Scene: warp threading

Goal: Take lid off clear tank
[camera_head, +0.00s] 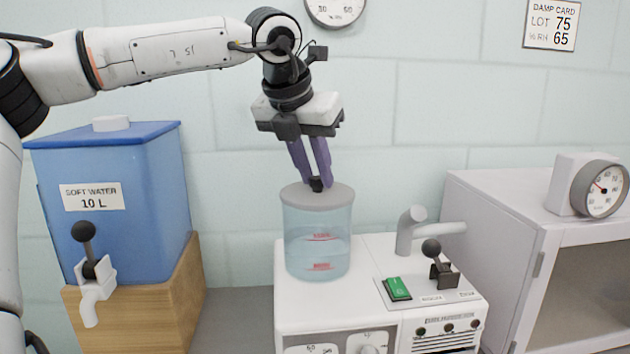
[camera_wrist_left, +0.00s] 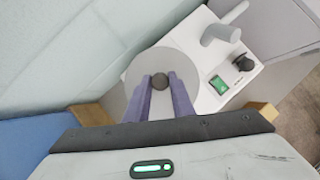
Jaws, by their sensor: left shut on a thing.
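The clear tank (camera_head: 318,243) stands upright on the white machine, with bluish water inside and red marks on its wall. Its grey round lid (camera_head: 302,196) lies across the tank's top; I see no clear gap between them. A dark knob (camera_head: 317,184) stands at the lid's middle. My left gripper (camera_head: 318,180) points down over the lid, its purple fingers shut on the knob. In the left wrist view, the fingers (camera_wrist_left: 160,84) close around the knob above the lid (camera_wrist_left: 142,69). My right gripper is not in view.
A blue soft water tank (camera_head: 150,180) with a tap sits on a wooden stand at left. The white machine (camera_head: 365,270) has a grey spout (camera_head: 408,228), a green switch (camera_head: 397,289) and a black lever (camera_head: 432,249) right of the clear tank. A grey cabinet (camera_head: 500,235) stands at right.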

